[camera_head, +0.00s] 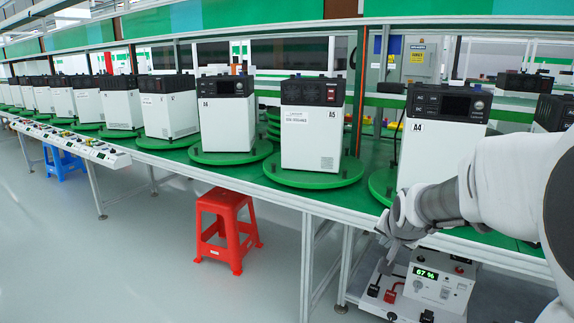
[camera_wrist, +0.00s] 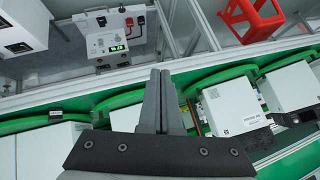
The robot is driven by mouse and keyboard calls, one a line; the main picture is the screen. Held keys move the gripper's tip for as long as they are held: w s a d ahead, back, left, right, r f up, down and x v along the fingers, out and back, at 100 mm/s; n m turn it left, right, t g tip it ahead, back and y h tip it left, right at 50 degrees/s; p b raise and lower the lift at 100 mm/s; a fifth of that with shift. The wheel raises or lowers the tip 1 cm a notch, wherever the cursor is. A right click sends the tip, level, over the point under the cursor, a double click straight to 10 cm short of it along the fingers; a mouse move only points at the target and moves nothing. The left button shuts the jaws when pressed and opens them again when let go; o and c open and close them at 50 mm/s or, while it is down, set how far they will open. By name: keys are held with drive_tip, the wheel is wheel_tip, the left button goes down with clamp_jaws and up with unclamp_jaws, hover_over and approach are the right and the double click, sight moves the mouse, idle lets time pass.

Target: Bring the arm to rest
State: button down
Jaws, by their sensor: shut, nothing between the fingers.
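My gripper (camera_head: 389,251) shows in the head view at the lower right, in front of the line's edge and just above a test panel with a green display. In the wrist view my gripper (camera_wrist: 158,78) has its two fingers closed together with nothing between them. My white and grey arm reaches in from the right edge. It covers part of the white unit marked A4 (camera_head: 418,146), which stands behind the gripper. I cannot tell from the head view how far the gripper is from that unit.
The green line (camera_head: 268,181) carries several white units on round turntables, including A5 (camera_head: 310,128). The test panel (camera_head: 440,287) sits low under the line. A red stool (camera_head: 228,203) and a blue stool (camera_head: 62,160) stand on the floor.

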drive_tip(key=s+a+r+n+g, duration=0.1)
drive_tip(key=s+a+n, duration=0.15)
drive_tip(key=s, duration=0.65)
drive_tip(key=s+a+r+n+g+y, duration=0.1)
drive_tip(key=s+a+n, duration=0.15)
drive_tip(key=s, duration=0.75)
drive_tip(key=s+a+r+n+g, duration=0.1)
drive_tip(key=s+a+n, duration=0.15)
drive_tip(key=s, duration=0.65)
wheel_tip(320, 180, up, 24)
drive_tip(key=p, duration=2.3)
drive_tip(key=shift+a+f, duration=0.25)
drive_tip(key=shift+a, duration=0.1)
